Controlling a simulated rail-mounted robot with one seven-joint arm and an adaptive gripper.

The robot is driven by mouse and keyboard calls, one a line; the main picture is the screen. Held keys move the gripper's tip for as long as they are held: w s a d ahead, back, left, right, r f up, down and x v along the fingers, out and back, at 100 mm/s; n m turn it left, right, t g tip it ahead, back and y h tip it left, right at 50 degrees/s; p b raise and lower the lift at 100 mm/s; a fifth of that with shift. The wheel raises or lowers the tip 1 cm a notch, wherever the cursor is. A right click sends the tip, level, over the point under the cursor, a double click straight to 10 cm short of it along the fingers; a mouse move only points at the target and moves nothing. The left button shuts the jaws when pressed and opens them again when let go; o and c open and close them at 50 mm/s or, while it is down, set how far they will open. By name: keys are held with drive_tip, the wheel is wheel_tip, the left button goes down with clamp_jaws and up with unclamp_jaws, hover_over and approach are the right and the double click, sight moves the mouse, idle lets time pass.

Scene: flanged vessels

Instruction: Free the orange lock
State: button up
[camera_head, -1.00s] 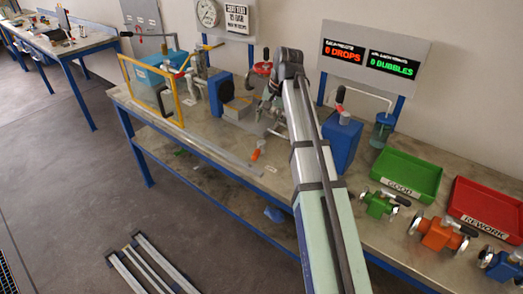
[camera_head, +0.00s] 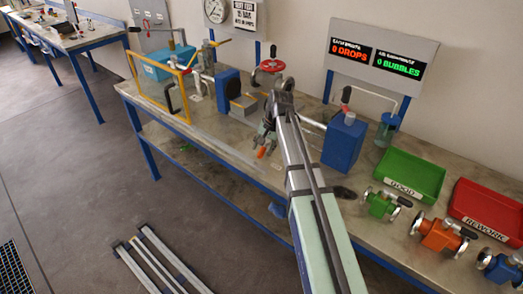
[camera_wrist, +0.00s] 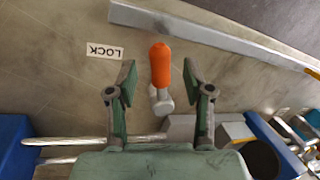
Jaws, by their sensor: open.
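The orange lock handle (camera_wrist: 160,65) shows upright in the wrist view, with a grey metal end (camera_wrist: 161,101) at its lower side. A "LOCK" label (camera_wrist: 104,51) lies left of it on the bench. My gripper (camera_wrist: 158,86) is open, with one green-padded finger on each side of the handle and a gap on both sides. I cannot tell how far above the handle the fingers are. In the head view the orange lock (camera_head: 261,152) is a small spot just below my gripper (camera_head: 264,137).
A grey rail (camera_wrist: 230,40) runs past the handle. In the head view, blue blocks (camera_head: 344,140) and (camera_head: 227,90) flank the arm, with a red handwheel (camera_head: 270,66) behind. Green (camera_head: 403,172) and red (camera_head: 485,208) trays and several valves stand right.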

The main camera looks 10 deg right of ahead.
drive_tip(key=shift+x, duration=1.35)
clamp_jaws()
